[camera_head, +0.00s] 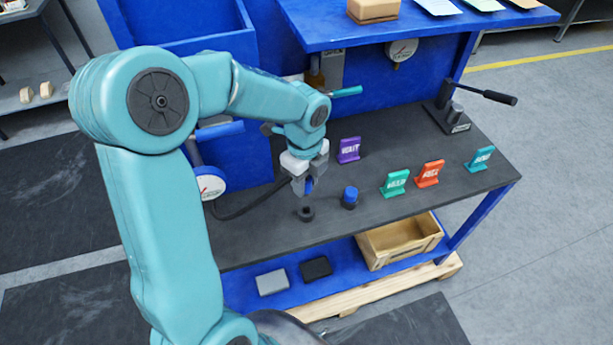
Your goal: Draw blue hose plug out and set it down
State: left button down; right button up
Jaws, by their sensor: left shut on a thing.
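My left gripper (305,182) points down above the dark work bench (250,235). It is shut on a small blue piece, which looks like the blue hose plug (309,186). The piece is mostly hidden between the fingers. Just below it a black round socket (306,214) stands on the bench, with a visible gap between them. A second blue-topped cylinder (350,195) with a dark base stands on the bench to the right of the socket. My right gripper is not in view.
Purple (349,149), green (395,183), orange (430,173) and teal (480,158) signs stand on the bench. A black hose (245,212) curves left of my gripper. A lever (487,93) stands at the back right. A wooden crate (399,240) sits below. Bare bench lies in front of the signs.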

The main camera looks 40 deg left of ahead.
pick_arm(q)
notch_tip(320, 180, down, 6)
jog(key=b, duration=0.4)
jog(key=shift+w+r, duration=0.1)
jog(key=shift+r, duration=0.15)
jog(key=shift+f, duration=0.2)
jog(key=shift+r, duration=0.1)
dwell(1.3)
jog(key=shift+f+b, duration=1.35)
jog(key=shift+f, duration=0.4)
jog(key=c, duration=0.7)
grip_release()
jog(key=shift+r, duration=0.1)
